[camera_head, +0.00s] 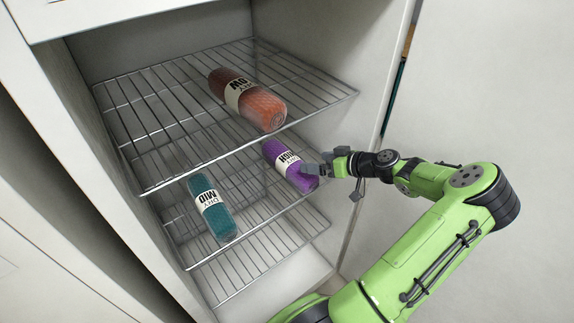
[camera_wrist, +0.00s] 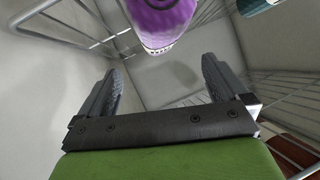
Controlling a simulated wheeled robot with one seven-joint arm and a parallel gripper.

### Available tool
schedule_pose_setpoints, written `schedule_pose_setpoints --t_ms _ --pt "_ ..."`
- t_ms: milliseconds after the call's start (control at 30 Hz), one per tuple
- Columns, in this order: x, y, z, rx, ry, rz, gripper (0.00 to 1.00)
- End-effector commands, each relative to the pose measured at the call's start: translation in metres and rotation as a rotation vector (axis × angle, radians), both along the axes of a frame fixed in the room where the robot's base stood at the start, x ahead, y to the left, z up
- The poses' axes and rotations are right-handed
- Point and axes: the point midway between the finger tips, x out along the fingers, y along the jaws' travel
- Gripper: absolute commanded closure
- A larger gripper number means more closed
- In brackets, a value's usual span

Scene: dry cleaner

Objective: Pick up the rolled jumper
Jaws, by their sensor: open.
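Three rolled bundles with white paper bands lie in the open cabinet, and each could be a rolled jumper. A purple one (camera_head: 288,164) lies on the middle wire shelf at right, a teal one (camera_head: 213,210) at left on that shelf. An orange-red one (camera_head: 248,100) lies on the upper shelf. My gripper (camera_head: 332,180) is open and empty beside the near end of the purple roll, with one finger overlapping it in the head view. In the wrist view the purple roll (camera_wrist: 160,22) shows end-on beyond the open fingers (camera_wrist: 163,85), not between them. Contact cannot be told.
The upper wire shelf (camera_head: 150,120) overhangs the purple and teal rolls closely. A lower wire shelf (camera_head: 240,275) looks empty. The cabinet's right wall (camera_head: 375,60) stands close to my gripper. The left wall (camera_head: 90,150) bounds the other side.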

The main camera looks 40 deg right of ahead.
Motion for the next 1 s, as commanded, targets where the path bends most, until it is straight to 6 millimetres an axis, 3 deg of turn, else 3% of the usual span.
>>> schedule_pose_setpoints --t_ms 100,500,767,1000 --pt "0.025 0.005 -0.014 0.001 -0.002 0.002 0.00" --pt "0.078 0.015 -0.043 0.002 0.000 0.001 0.00" --pt "0.084 0.016 -0.046 0.000 0.002 -0.001 0.00" --pt "0.084 0.016 -0.046 0.000 0.002 -0.001 0.34"
